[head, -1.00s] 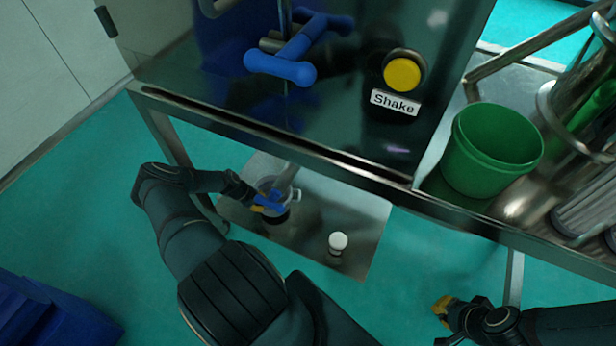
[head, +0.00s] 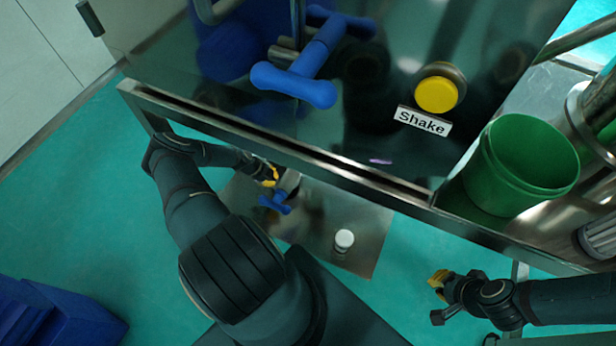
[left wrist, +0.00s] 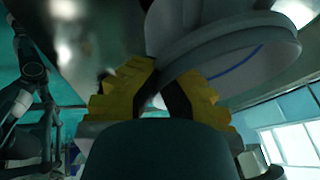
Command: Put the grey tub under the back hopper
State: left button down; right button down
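The grey tub (left wrist: 230,48) fills the upper right of the left wrist view, with its pale round rim close to my fingers. My left gripper (left wrist: 170,88) appears shut on the edge of that rim. The tub is not clearly visible there, hidden by the machine edge and pipe. My right gripper (head: 437,284) hangs at the lower right, apart from everything; its opening is unclear.
A green bucket (head: 518,165) stands at right. Blue crates (head: 60,310) sit lower left.

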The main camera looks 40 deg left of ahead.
aim_at(309, 176)
pick_arm(q)
jog(key=w+d, duration=0.2)
jog(key=w, duration=0.1)
jog(key=w+d, duration=0.5)
jog(key=w, duration=0.2)
jog(key=shift+d+p, duration=0.15)
jog(key=shift+p, duration=0.15)
jog(key=shift+w+d, duration=0.35)
jog(key=shift+w, duration=0.1)
notch_tip(309, 176, down, 4)
jog(key=shift+s+a+r+b, duration=0.1)
jog(key=shift+a+r+b, duration=0.1)
jog(key=shift+b, duration=0.4)
jog(key=shift+d, duration=0.1)
jog(key=c, duration=1.1)
grip_release()
jog(key=shift+c, duration=0.2)
jog(key=shift+r, duration=0.15)
